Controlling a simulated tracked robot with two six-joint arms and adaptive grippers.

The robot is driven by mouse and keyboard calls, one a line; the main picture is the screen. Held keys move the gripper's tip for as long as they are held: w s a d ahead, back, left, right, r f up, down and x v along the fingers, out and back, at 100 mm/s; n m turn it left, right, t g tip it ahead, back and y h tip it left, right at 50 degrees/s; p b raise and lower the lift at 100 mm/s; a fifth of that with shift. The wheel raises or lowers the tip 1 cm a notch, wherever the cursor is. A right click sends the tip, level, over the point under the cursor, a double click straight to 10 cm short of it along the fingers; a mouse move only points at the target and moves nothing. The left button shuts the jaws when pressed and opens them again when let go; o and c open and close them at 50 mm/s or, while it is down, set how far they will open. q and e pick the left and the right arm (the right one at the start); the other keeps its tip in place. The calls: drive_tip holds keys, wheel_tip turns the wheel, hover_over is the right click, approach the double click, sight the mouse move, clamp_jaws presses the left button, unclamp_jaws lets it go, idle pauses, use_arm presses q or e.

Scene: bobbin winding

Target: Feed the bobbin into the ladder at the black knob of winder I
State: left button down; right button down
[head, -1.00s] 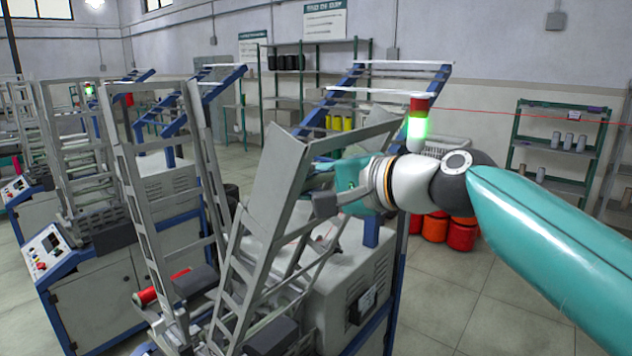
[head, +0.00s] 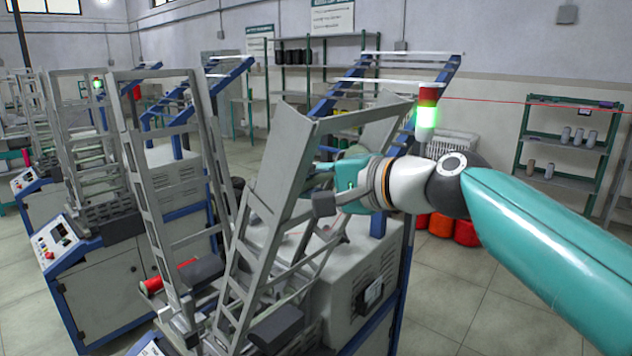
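The winder's slanted grey ladder (head: 245,262) stands in the middle, with a broad flat panel (head: 278,158) at its top. A second ladder (head: 150,190) stands to its left. A red bobbin (head: 180,276) lies low behind that left ladder's rails. I cannot make out a black knob or the letter I. My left gripper is out of view.
More winders with ladders stand at the left, one with a control panel (head: 58,240). A lit green signal lamp (head: 427,117) rises just behind my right arm. Orange-red containers (head: 440,226) and a bobbin shelf (head: 567,145) stand behind. Floor at the lower right is clear.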

drive_tip(key=shift+w+a+f+b, duration=0.25)
drive_tip(key=shift+f+b, duration=0.1)
drive_tip(key=shift+f, duration=0.3)
drive_tip(key=shift+w+a+f+b, duration=0.1)
drive_tip(key=shift+a+f+b, duration=0.15)
drive_tip(key=shift+f, duration=0.35)
drive_tip(key=c, duration=1)
unclamp_jaws()
drive_tip(key=o, duration=0.3)
drive_tip(key=shift+o, duration=0.2)
